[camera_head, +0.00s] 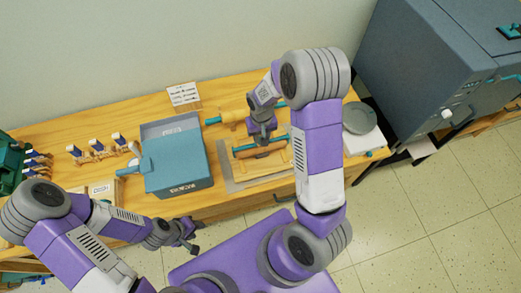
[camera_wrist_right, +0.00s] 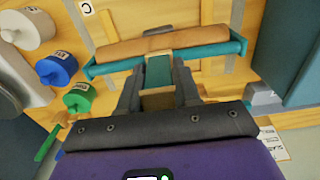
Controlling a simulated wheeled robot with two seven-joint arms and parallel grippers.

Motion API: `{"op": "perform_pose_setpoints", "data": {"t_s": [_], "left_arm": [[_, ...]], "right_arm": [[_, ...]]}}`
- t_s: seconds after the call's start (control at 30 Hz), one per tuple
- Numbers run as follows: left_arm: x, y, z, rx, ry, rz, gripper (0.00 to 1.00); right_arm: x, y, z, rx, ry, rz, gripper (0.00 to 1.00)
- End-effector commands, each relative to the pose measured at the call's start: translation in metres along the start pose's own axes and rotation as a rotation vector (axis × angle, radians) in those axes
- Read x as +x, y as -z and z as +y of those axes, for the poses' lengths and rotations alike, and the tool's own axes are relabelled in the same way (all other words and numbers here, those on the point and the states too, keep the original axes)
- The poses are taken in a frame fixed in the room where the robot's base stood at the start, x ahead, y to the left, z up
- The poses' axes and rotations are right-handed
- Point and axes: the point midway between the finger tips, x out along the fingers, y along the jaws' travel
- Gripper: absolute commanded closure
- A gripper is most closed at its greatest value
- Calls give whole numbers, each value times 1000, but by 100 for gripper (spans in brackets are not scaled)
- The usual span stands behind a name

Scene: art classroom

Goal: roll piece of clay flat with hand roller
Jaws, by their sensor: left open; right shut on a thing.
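The hand roller has a brown cylinder (camera_head: 264,152) in a teal frame, and lies over a pale wooden board (camera_head: 262,172) on the table. My right gripper (camera_head: 262,138) is above it, shut on its handle. In the right wrist view the roller (camera_wrist_right: 165,45) spans the upper middle, and the fingers (camera_wrist_right: 158,90) close around the teal handle (camera_wrist_right: 158,72). I cannot make out the piece of clay in either view; the roller and arm may hide it. My left gripper (camera_head: 182,236) is open and empty in front of the table's front edge.
A rolling pin with teal handles (camera_head: 235,117) lies behind the roller. A blue-grey box (camera_head: 180,172) stands to the left. A round grey disc (camera_head: 357,117) sits at the right end, near a large grey kiln (camera_head: 420,75).

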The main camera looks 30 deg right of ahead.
Motion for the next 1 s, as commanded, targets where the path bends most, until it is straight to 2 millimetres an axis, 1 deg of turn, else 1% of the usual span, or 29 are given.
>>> {"op": "perform_pose_setpoints", "data": {"t_s": [0.03, 0.13, 0.47, 0.77, 1.0], "left_arm": [[2, 0, -1, 0, 0, 0, 57], [2, 0, -1, 0, 0, 0, 57], [3, 0, -1, 0, 0, 0, 57], [3, 0, -1, 0, 0, 0, 57], [2, 0, -1, 0, 0, 0, 57]], "right_arm": [[3, -5, 0, 0, -1, -6, 100], [5, -11, 0, 0, -2, -10, 100], [7, -13, 0, 1, -3, -14, 100], [6, 2, 0, 1, -2, -13, 100], [4, 10, 0, 2, -2, -11, 100]]}}
